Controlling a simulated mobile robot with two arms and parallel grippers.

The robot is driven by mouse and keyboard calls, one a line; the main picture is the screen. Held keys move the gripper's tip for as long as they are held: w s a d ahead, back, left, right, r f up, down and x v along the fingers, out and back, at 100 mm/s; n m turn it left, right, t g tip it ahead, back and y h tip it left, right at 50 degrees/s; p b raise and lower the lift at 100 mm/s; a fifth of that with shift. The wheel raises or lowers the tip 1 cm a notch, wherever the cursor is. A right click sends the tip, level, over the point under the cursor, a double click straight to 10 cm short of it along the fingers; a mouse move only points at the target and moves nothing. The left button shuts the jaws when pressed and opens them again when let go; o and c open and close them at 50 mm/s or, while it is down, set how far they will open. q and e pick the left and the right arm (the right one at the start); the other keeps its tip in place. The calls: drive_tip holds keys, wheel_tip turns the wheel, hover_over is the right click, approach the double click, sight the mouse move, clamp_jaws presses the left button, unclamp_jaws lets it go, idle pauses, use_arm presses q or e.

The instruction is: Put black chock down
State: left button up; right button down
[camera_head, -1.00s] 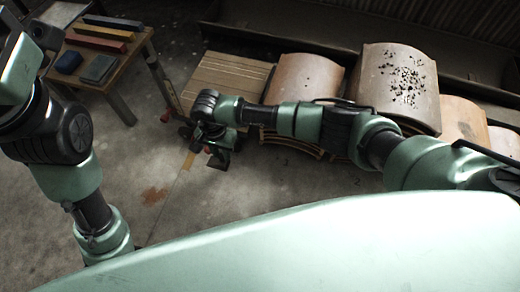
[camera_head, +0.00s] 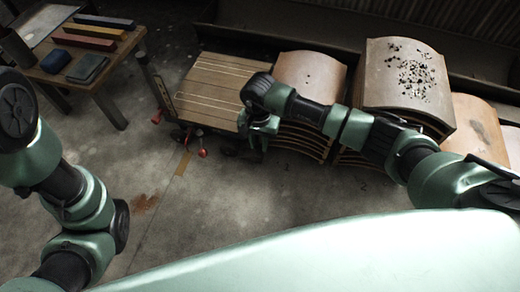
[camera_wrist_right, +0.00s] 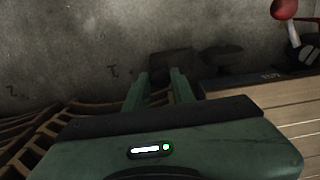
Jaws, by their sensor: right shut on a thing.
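The black chock (camera_wrist_right: 172,62) is a dim dark block at the fingertips of my right gripper (camera_wrist_right: 160,80) in the right wrist view. That gripper is shut on it. In the head view my right gripper (camera_head: 247,150) points down beside the slatted wooden platform (camera_head: 218,80), near its front right corner and the first stack of curved boards. The chock is too dark to make out clearly in the head view, and I cannot tell whether it touches the floor. My left arm is at the left of the head view, and its gripper is out of view.
Red-knobbed levers (camera_head: 202,153) stick out at the platform's front. Stacks of curved boards (camera_head: 310,72) stand to its right. A wooden table (camera_head: 82,65) with coloured bars and blocks is at the upper left. Open concrete floor (camera_head: 215,205) lies in front.

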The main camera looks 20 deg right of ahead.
sight(260, 146)
wheel_tip(260, 146, down, 3)
drive_tip(key=shift+f+b, duration=0.2)
drive_tip(key=shift+b, duration=0.95)
drive_tip(key=shift+d, duration=0.15)
drive_tip(key=shift+r, duration=0.15)
drive_tip(key=c, duration=1.2)
unclamp_jaws()
